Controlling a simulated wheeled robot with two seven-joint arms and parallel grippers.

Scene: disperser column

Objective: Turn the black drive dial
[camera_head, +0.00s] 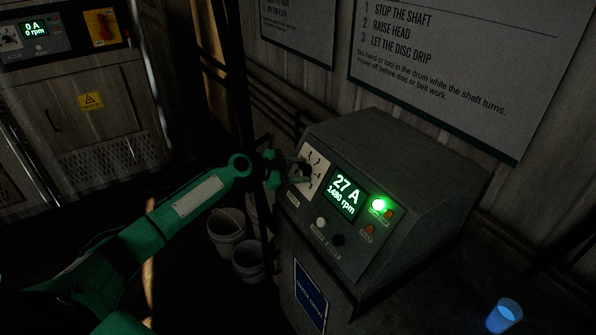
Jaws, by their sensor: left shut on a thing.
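The black drive dial (305,171) sits on a pale numbered plate at the left of the sloped grey control panel (392,215). My left gripper (294,172), on a green arm from the left, is at the dial and shut on it. The gripper covers part of the dial, so its exact setting cannot be read. The panel display (345,195) reads 27 A and 1480 rpm. A green lamp (379,205) glows to the right of the display. My right gripper is not in view.
Two pale buckets (226,227) stand on the floor left of the console. A blue cup (503,315) is at the lower right. A dark post (240,100) rises behind my left forearm. Another cabinet (75,100) with a red and orange switch stands at the far left.

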